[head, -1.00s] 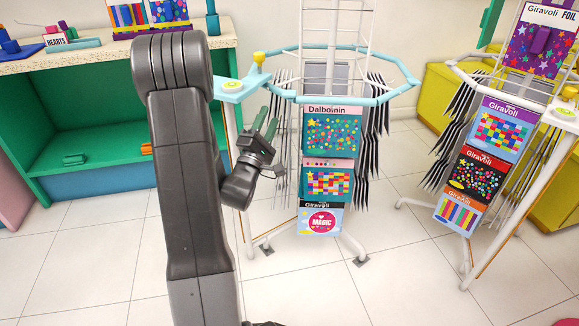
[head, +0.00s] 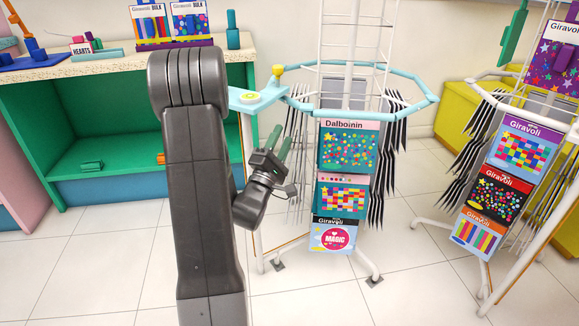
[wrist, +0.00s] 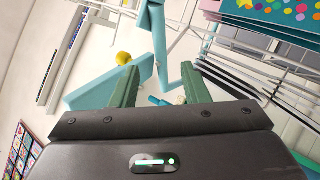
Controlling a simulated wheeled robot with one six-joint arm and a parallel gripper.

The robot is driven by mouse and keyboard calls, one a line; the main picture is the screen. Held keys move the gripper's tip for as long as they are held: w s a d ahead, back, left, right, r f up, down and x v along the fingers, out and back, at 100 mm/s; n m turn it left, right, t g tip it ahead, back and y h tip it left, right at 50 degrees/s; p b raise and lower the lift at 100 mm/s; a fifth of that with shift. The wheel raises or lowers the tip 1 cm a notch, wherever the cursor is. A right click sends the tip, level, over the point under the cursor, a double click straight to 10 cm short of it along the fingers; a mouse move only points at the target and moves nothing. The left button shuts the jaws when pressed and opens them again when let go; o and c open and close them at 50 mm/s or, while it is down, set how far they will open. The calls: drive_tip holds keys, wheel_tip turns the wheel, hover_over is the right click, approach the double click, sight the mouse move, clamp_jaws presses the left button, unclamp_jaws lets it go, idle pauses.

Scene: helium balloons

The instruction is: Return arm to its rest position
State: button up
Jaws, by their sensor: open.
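My gripper (head: 277,141) is in front of the light-blue ringed display rack (head: 425,108), just below its small side shelf (head: 256,99). Its green fingers point up and stand apart. In the wrist view the two fingers of my gripper (wrist: 160,88) are spread with nothing held between them. My arm is raised and bent, with its upper link upright in the middle-left of the head view. Whether the fingers touch the rack cannot be told.
A yellow knob (head: 278,71) sits on the side shelf. Balloon packets (head: 348,146) hang on the rack. A second rack (head: 505,193) stands at right. A green shelf unit (head: 110,135) is at left. White tiled floor is open in front.

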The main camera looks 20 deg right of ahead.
drive_tip(key=p+x, duration=0.4)
drive_tip(key=x, duration=0.2)
idle(0.6)
drive_tip(key=b+v, duration=0.5)
drive_tip(key=v, duration=0.1)
drive_tip(key=p+x, duration=1.1)
drive_tip(key=x, duration=0.3)
drive_tip(key=b+v, duration=1)
drive_tip(key=v, duration=0.4)
drive_tip(key=shift+s, duration=0.2)
